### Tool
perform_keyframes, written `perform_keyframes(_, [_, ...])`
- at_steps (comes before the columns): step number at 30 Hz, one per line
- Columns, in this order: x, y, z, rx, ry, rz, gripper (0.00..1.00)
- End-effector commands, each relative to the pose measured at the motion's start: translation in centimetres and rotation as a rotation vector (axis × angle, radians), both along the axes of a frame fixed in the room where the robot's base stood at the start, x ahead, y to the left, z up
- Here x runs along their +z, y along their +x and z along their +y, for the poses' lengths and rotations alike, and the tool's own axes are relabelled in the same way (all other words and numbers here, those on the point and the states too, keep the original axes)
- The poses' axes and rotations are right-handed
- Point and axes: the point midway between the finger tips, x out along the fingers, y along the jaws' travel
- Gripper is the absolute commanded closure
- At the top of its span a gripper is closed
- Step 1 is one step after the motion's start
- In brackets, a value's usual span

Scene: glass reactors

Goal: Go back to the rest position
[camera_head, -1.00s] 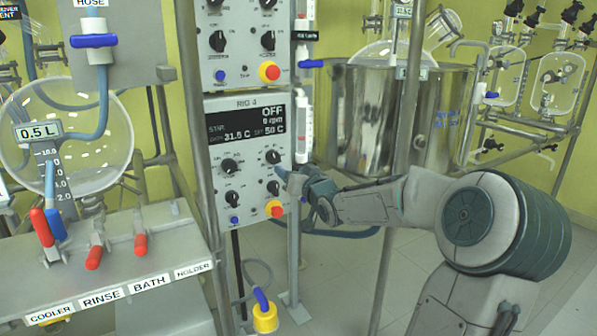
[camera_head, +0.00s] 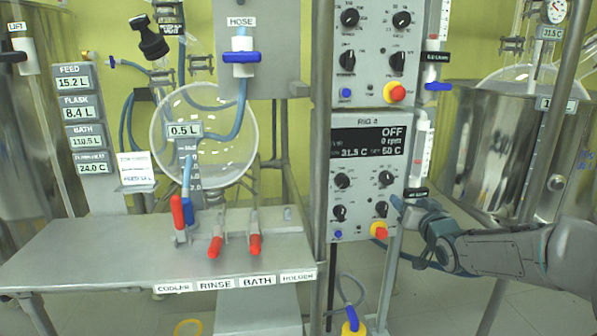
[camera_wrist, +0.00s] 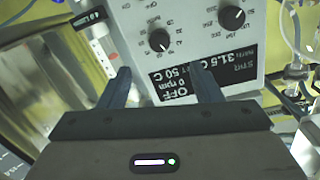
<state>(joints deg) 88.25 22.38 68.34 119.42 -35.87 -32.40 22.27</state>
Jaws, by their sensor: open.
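My gripper (camera_head: 402,207) is at the right edge of the RIG 4 control panel (camera_head: 345,222) in the head view, near its lower knobs. In the wrist view my gripper (camera_wrist: 163,88) shows two dark fingers spread apart with nothing between them. Beyond the fingers is the panel face (camera_wrist: 185,18), tilted in the picture, with two black knobs and the display (camera_wrist: 184,80) reading OFF, 0 rpm, 31.5 C and 50 C. I cannot tell whether a fingertip touches the panel. My arm reaches in from the right.
A steel bath vessel (camera_head: 490,150) stands behind my arm at the right. A metal post (camera_head: 545,120) rises in front of it.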

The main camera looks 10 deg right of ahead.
Motion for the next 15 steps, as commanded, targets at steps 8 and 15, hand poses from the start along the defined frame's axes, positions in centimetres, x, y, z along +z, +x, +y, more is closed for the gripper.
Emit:
perform_keyframes(8, [-0.9, -0.6, 6.0, 0.006, -0.123, 0.328, 0.42])
perform_keyframes(15, [0.1, -4.8, 9.8, -0.023, -0.240, 0.609, 0.42])
